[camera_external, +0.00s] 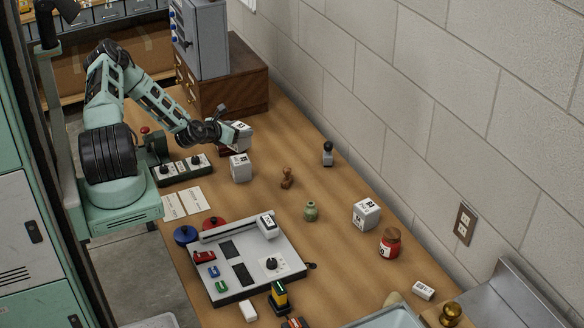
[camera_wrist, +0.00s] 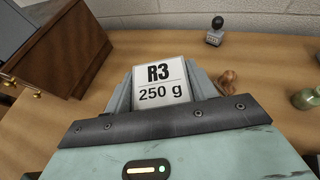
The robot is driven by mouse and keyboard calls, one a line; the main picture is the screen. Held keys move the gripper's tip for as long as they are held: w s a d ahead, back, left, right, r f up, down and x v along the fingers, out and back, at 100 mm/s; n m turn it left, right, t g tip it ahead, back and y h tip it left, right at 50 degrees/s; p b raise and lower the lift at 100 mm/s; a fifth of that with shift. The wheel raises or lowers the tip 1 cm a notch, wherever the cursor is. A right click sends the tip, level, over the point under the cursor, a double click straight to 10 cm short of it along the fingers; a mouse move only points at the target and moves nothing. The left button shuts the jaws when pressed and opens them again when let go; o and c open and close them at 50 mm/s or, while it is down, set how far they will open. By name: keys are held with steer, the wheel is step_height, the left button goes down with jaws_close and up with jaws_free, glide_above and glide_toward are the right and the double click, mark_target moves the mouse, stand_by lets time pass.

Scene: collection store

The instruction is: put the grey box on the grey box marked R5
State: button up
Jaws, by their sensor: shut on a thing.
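My gripper (camera_external: 222,131) is shut on a grey box (camera_external: 239,134), held over the far part of the table near the wooden cabinet. In the wrist view the held box (camera_wrist: 160,84) shows a white label reading "R3 250 g" between the two fingers. Another grey box (camera_external: 240,168) stands on the table just in front of the held one. A further grey box (camera_external: 366,214) stands farther right on the table. The marks on these two are too small to read, so I cannot tell which is R5.
A stamp (camera_external: 287,178), a dark-knobbed stamp (camera_external: 327,154), a green jar (camera_external: 311,211) and a red jar (camera_external: 389,243) stand on the table. A grey device (camera_external: 248,262) fills the front left. The wooden cabinet (camera_external: 235,83) is close behind my gripper.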

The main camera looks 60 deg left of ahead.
mark_target(239, 143)
step_height(239, 143, down, 5)
steer(key=shift+r+p, duration=0.1)
steer(key=shift+p, duration=0.7)
steer(key=shift+f, duration=0.2)
steer(key=shift+f+b, duration=0.2)
steer(key=shift+b, duration=0.1)
steer(key=o, duration=1.1)
steer(key=shift+o, duration=0.2)
steer(key=shift+r, duration=0.1)
